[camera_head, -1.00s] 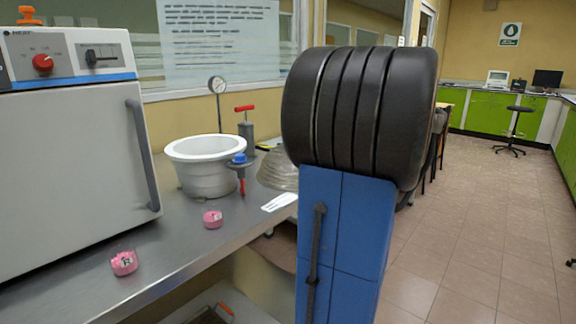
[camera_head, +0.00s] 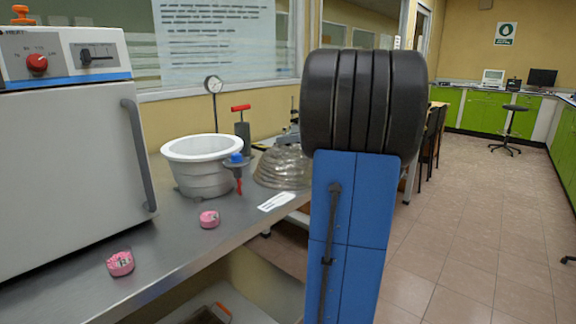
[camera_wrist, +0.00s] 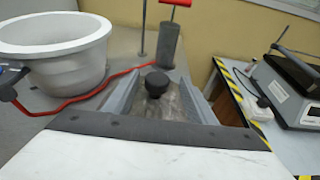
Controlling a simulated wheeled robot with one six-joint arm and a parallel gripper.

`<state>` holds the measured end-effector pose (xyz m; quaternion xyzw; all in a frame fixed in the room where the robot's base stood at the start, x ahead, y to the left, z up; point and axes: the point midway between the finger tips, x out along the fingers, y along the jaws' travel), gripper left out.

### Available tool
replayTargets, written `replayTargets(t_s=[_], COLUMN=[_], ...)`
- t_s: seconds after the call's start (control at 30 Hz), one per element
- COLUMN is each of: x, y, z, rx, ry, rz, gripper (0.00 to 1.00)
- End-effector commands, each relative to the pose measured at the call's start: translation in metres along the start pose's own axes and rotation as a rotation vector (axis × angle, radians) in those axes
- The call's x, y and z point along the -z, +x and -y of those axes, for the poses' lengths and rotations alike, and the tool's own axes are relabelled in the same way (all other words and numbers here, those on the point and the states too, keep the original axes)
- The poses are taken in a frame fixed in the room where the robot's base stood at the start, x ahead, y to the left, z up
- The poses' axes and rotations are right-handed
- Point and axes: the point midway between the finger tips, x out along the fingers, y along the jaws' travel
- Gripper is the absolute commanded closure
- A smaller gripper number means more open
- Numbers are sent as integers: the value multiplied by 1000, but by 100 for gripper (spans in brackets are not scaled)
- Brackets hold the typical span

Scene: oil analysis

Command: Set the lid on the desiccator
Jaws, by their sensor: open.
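The desiccator base (camera_head: 203,178), a wide pale bowl with an open top, stands on the steel bench; it also shows at the left of the wrist view (camera_wrist: 62,62). The clear ribbed glass lid (camera_head: 280,170) rests dome-up on the bench to the right of the base. In the wrist view, the lid's black knob (camera_wrist: 157,84) appears between the two grey fingers of my gripper (camera_wrist: 158,92). The gripper is open and grips nothing. I cannot tell how far the fingers reach down beside the knob. My arm hides part of the lid's right side in the head view.
A blue-topped valve (camera_head: 238,170) with a red tip is at the base's right side. A hand pump (camera_head: 242,130) and gauge (camera_head: 213,86) stand behind. Two pink items (camera_head: 209,219) (camera_head: 120,263) lie in front. A white oven (camera_head: 65,170) fills the left. A paper label (camera_head: 276,202) lies near the edge.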

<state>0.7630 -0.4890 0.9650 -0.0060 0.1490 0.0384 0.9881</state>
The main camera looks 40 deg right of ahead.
Motion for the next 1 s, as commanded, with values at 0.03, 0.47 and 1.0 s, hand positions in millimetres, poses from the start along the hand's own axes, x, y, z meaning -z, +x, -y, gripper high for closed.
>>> replayTargets(t_s=[0.03, 0.47, 1.0], x=[0, -4, -4], y=[4, 49, 48], z=[-1, -5, -4], rx=[-2, -1, -1], ry=[0, 1, 0], rz=[0, 0, -1], gripper=[49, 49, 100])
